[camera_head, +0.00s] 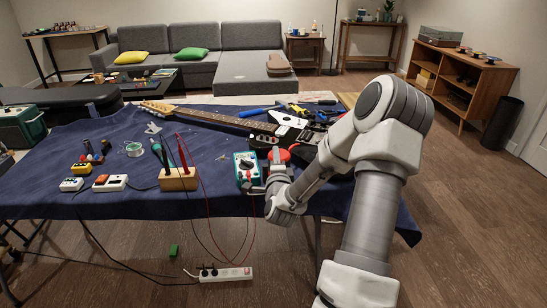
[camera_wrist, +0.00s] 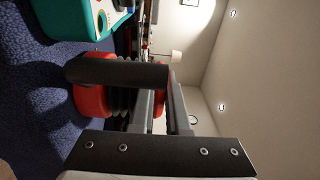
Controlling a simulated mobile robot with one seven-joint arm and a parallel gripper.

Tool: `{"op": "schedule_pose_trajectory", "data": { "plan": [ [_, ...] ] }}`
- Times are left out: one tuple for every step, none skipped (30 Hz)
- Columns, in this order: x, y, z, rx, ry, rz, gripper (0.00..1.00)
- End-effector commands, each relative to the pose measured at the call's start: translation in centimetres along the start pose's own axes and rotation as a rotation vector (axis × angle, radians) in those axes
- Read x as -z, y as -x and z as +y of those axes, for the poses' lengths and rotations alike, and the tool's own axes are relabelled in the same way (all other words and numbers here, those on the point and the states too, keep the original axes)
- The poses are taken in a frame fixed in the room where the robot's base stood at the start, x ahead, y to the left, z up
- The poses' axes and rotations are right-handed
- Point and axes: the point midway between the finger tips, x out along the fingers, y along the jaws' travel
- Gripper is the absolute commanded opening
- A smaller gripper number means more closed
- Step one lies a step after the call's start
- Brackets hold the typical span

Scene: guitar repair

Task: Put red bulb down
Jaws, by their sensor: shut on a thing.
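The red bulb (camera_head: 278,155) is at the front of the blue-covered table, just right of the teal multimeter (camera_head: 247,166). My gripper (camera_head: 266,181) is at the table's front edge and shut on the bulb. In the wrist view, red parts of the bulb (camera_wrist: 91,101) show between and behind the dark fingers, with a dark ribbed part beside them. The blue cloth (camera_wrist: 35,110) is close to the bulb there; whether they touch cannot be told. The fingers hide part of the bulb.
A wooden block (camera_head: 178,179) with probes and red leads stands left of the multimeter. A guitar (camera_head: 230,122) lies behind, with tools (camera_head: 300,112) at the back right. Several small pedals (camera_head: 110,182) sit at the left. Cloth between the pedals and block is partly free.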

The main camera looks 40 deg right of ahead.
Motion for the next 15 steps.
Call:
{"op": "schedule_pose_trajectory", "data": {
  "plan": [
    [0.07,0.09,0.07,0.003,0.0,0.001,0.0],
    [0.07,0.11,0.04,0.003,0.0,0.001,0.0],
    [0.07,0.11,-0.01,0.003,0.0,0.001,0.0],
    [0.06,0.1,-0.04,0.003,0.0,0.001,0.0],
    [0.06,0.09,-0.04,0.003,0.0,0.001,0.0],
    [0.06,0.09,-0.04,0.003,0.0,0.001,0.0],
    [0.06,0.09,-0.04,0.003,0.0,0.001,0.0],
    [0.05,0.09,0.0,0.003,0.0,0.001,0.0],
    [0.04,0.08,0.13,0.003,0.0,0.001,0.0],
    [0.04,0.08,0.26,0.003,0.0,0.0,0.0],
    [0.03,0.08,0.38,0.003,0.0,0.0,0.0],
    [0.02,0.08,0.51,0.003,0.0,0.0,0.0],
    [0.03,0.1,0.39,0.001,0.0,0.0,0.19],
    [0.03,0.1,0.36,0.001,0.0,0.0,0.24],
    [0.04,0.1,0.36,0.001,0.0,0.0,0.32]
  ]
}}
